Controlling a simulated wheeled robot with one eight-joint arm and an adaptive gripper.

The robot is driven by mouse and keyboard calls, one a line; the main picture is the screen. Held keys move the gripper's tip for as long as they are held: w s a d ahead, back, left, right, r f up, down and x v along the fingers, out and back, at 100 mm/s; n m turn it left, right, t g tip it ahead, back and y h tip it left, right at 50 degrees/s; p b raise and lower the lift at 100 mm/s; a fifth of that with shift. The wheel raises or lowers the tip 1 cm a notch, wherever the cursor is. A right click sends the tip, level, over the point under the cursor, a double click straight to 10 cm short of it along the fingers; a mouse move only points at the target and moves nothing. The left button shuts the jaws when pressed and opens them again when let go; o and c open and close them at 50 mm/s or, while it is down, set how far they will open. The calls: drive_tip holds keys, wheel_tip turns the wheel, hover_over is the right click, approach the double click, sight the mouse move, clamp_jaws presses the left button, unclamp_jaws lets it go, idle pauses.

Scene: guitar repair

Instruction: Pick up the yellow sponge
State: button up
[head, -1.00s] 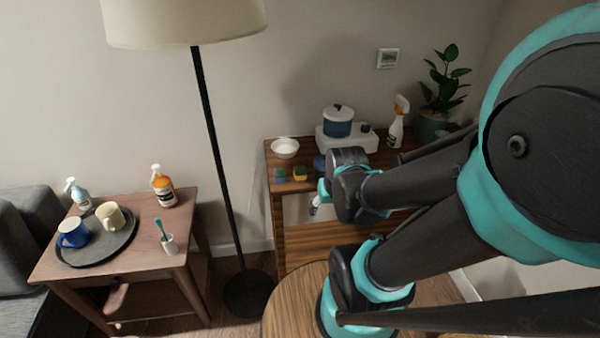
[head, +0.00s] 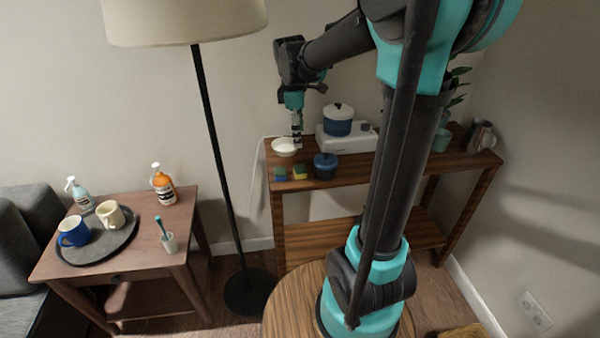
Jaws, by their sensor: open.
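The yellow sponge (head: 300,173) is a small block, yellow with a dark green part, lying near the front edge of the wooden shelf table. My gripper (head: 297,145) points down above the back left of this table, between the white bowl and the white appliance in the picture. It is open and looks empty, though its fingertips are small here. It shows higher in the picture than the sponge and apart from it. The sponge is in plain view.
A blue and green sponge (head: 280,174) lies just left of the yellow one, and a dark blue pot (head: 325,166) just right. A white bowl (head: 285,147) stands behind. A white appliance (head: 346,140) bears a blue lidded pot (head: 338,121). A lamp pole (head: 210,130) stands left.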

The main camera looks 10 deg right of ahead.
sight(300, 168)
drive_tip(key=w+f+n, duration=0.1)
drive_tip(key=f, duration=0.4)
drive_tip(key=f+n, duration=0.1)
drive_tip(key=f, duration=0.4)
drive_tip(key=w+f, duration=0.1)
drive_tip(key=f, duration=0.4)
drive_tip(key=shift+w+d+n+g, duration=0.3)
drive_tip(key=shift+d+n, duration=0.1)
drive_tip(key=shift+c, duration=0.6)
drive_tip(key=c, duration=0.7)
drive_tip(key=shift+r, duration=0.15)
wheel_tip(300, 168, up, 10)
drive_tip(key=shift+o, duration=0.5)
